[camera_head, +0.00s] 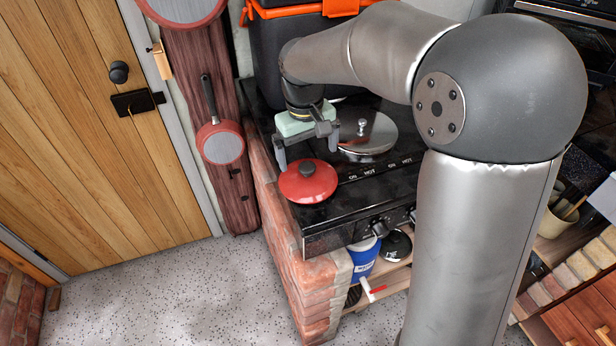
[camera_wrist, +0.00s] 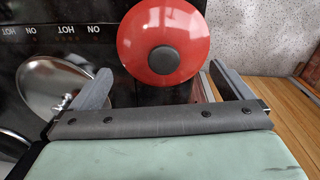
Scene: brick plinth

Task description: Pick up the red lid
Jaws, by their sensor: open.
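The red lid (camera_head: 307,183) is round with a dark knob and sits at the front left corner of the black stove top. In the wrist view the red lid (camera_wrist: 163,40) shows at top centre, beyond the fingertips, its dark knob facing the camera. My gripper (camera_head: 308,148) is open and empty, just behind and above the lid. In the wrist view its two fingers (camera_wrist: 163,84) stand wide apart, with no lid between them. I cannot tell the exact height gap.
A shiny metal lid (camera_head: 368,132) lies on the stove (camera_head: 350,200) right of the red lid. A brick plinth (camera_head: 300,275) borders the stove's left side. A red pan (camera_head: 221,143) hangs left. A black box with orange trim (camera_head: 300,10) stands behind.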

